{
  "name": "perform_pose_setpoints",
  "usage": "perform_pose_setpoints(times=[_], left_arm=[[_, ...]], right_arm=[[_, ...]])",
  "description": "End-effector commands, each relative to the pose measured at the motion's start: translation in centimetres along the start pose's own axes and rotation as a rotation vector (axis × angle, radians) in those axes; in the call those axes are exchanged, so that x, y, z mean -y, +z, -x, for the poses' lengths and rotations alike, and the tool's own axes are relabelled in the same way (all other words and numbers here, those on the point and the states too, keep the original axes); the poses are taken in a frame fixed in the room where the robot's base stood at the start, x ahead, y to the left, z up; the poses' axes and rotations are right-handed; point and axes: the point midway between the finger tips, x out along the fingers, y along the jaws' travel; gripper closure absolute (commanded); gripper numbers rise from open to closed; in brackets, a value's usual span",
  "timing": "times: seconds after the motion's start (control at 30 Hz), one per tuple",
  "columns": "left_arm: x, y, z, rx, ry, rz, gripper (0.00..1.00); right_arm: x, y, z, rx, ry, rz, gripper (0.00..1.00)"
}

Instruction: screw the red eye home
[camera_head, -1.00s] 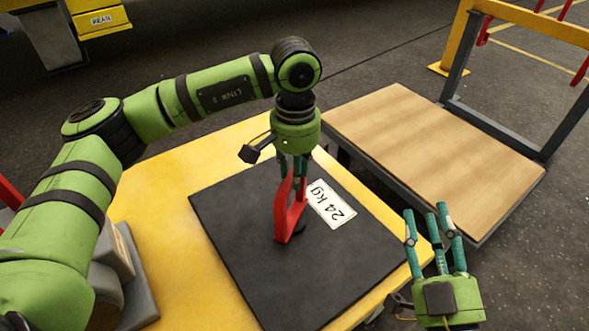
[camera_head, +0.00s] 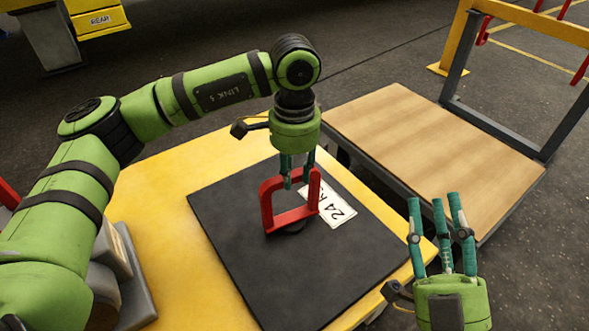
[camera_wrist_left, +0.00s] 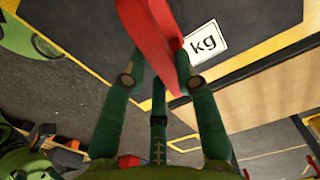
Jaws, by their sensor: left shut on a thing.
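The red eye (camera_head: 292,217), a squared red loop, stands upright on the black plate (camera_head: 245,247), over a dark round base that is partly hidden. In the left wrist view the red eye (camera_wrist_left: 152,28) runs between the fingers. My left gripper (camera_head: 298,180) points down from above and is shut on the top bar of the red eye. Whether the eye's foot is flush with the plate cannot be told. My right gripper (camera_head: 436,203) is at the lower right, beside the plate, with its fingers apart and empty.
The black plate carries a white "24 kg" label (camera_head: 332,208) and lies on a yellow table (camera_head: 160,185). A wooden-topped platform (camera_head: 430,135) with a yellow and grey frame (camera_head: 449,75) stands at the right. Grey blocks (camera_head: 128,265) sit at the table's left.

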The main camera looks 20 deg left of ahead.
Motion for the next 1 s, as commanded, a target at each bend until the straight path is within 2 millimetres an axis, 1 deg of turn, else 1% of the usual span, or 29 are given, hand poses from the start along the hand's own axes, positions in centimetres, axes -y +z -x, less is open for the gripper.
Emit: perform_pose_setpoints(times=[0.03, 0.57, 0.6, 0.63, 1.0], left_arm=[[0.21, -0.16, 0.48, -0.012, -0.007, -0.006, 1.0], [0.24, -0.17, 0.54, -0.013, -0.008, -0.027, 1.0], [0.24, -0.17, 0.54, -0.013, -0.008, -0.027, 0.58], [0.23, -0.17, 0.54, -0.013, -0.008, -0.027, 0.46], [0.09, -0.06, 0.38, -0.005, -0.004, -0.028, 0.46]], right_arm=[[0.01, -0.11, -0.02, -0.004, -0.001, 0.0, 0.6], [0.07, -0.41, -0.03, -0.017, -0.002, 0.0, 0.6], [0.08, -0.4, -0.03, -0.017, -0.002, -0.001, 0.6], [0.08, -0.39, -0.04, -0.016, -0.002, -0.001, 0.6], [0.17, -0.2, -0.01, -0.01, -0.004, -0.003, 0.6]])
